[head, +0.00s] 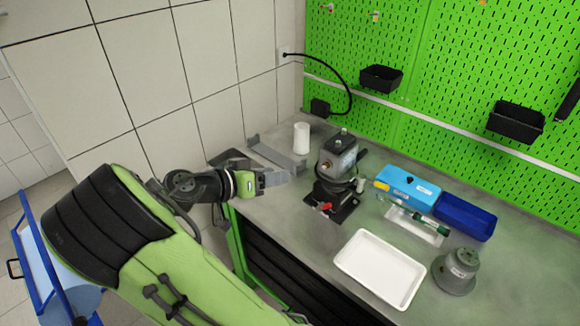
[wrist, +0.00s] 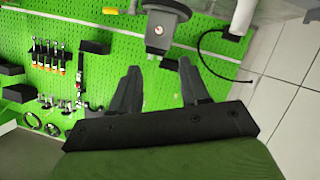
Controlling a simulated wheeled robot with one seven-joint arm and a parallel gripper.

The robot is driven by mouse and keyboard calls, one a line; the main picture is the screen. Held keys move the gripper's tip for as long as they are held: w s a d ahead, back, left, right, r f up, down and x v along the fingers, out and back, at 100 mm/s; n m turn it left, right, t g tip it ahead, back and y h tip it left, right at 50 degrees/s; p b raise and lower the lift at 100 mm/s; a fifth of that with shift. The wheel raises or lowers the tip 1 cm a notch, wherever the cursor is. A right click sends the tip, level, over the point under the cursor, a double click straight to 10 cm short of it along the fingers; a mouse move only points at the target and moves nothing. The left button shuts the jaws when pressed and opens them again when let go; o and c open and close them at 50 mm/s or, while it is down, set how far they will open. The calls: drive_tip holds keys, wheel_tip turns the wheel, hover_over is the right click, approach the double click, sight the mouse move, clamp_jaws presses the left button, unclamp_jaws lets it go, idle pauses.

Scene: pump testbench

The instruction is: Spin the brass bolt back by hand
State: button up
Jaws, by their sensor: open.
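The grey pump (head: 338,155) stands upright on a dark base plate on the bench, with a red handle (head: 325,207) low at its front. The pump (wrist: 163,28) shows upside down beyond the fingertips there, cut by the top edge.
A white tray (head: 378,268), a grey bell-shaped part (head: 457,270), a blue case (head: 408,184) and a blue bin (head: 464,216) sit right of the pump. A white cylinder (head: 301,138) and a grey bracket (head: 275,154) stand behind my gripper. A green pegboard (head: 440,90) rises behind.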

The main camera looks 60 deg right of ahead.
sight(324, 166)
drive_tip(key=x, duration=1.5)
drive_tip(key=shift+s+d+f+b, duration=0.1)
drive_tip(key=shift+s+d+b, duration=0.1)
drive_tip(key=shift+d+b, duration=0.1)
clamp_jaws()
